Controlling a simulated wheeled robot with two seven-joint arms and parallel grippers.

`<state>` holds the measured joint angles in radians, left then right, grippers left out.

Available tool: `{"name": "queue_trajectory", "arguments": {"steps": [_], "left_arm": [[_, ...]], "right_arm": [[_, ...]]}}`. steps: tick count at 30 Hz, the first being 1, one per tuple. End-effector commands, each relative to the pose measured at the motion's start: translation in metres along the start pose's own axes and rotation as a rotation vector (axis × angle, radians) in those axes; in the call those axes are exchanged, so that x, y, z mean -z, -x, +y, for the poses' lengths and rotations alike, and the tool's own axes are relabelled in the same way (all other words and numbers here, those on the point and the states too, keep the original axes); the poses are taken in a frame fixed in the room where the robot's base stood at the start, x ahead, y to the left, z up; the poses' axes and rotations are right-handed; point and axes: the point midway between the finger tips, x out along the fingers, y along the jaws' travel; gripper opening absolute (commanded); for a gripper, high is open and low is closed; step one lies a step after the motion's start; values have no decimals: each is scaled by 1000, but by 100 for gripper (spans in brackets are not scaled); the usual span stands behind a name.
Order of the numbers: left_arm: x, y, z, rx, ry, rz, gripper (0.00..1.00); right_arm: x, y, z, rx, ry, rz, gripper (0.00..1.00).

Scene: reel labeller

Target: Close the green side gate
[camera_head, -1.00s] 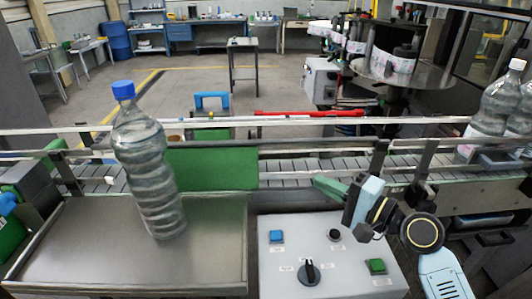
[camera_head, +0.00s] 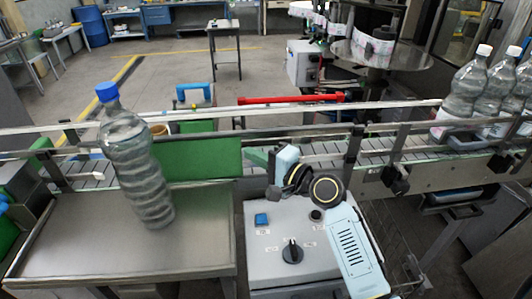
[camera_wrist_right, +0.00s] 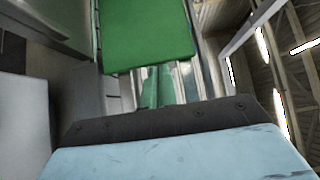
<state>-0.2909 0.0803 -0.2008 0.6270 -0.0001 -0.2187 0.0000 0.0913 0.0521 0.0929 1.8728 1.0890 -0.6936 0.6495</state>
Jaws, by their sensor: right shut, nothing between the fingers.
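The green side gate (camera_head: 205,158) is a flat green panel at the front side of the conveyor, behind the bottle and left of my right gripper. In the right wrist view the green panel (camera_wrist_right: 148,35) stands just beyond my fingertips. My right gripper (camera_head: 257,157) has green fingers, is shut and empty, and points left at the panel's right end. Its fingers also show in the right wrist view (camera_wrist_right: 156,88). I cannot tell whether they touch the panel. My left gripper is not in view.
A blue-capped bottle (camera_head: 137,160) stands on the metal tray table (camera_head: 110,255) in front of the panel's left part. A control box (camera_head: 265,262) with a knob sits below my right arm. The conveyor (camera_head: 320,150) runs behind; several bottles (camera_head: 465,88) stand on its right.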

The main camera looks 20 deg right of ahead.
Motion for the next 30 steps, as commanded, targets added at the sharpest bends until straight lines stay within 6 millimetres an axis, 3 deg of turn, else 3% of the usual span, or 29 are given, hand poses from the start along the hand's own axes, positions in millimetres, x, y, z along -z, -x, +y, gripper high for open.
{"name": "queue_trajectory", "arguments": {"steps": [8,13,21,30], "left_arm": [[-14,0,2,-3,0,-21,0],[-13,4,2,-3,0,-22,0],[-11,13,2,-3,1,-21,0],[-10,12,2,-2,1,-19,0]], "right_arm": [[0,0,0,0,0,0,0],[-7,-8,0,0,-3,0,0],[-35,-35,-1,0,-1,0,0],[-36,-35,0,0,0,-1,0]]}}
